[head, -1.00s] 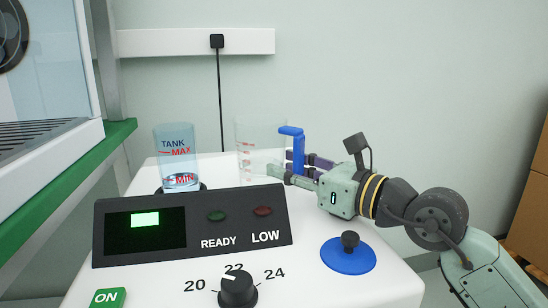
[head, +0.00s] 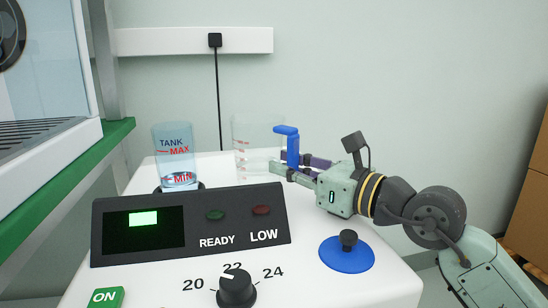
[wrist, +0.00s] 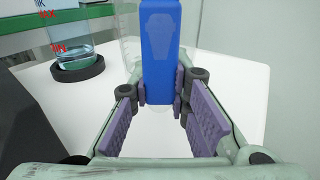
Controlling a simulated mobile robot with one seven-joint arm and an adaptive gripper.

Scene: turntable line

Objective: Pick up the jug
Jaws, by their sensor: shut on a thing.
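The jug (head: 257,135) is a clear vessel with red marks and a blue handle (head: 292,148). It stands at the back of the white machine top, right of the tank. My gripper (head: 283,171) reaches in from the right and is shut on the blue handle. In the wrist view the handle (wrist: 160,55) is upright between the purple finger pads of my gripper (wrist: 160,92). The jug's clear body shows only faintly behind the handle there. I cannot tell whether its base touches the top.
A clear tank (head: 176,160) with MAX and MIN marks holds some water, left of the jug. The control panel (head: 190,224) stands in front. A blue cap with a black knob (head: 347,254) lies at the front right. A green-edged shelf (head: 80,180) is on the left.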

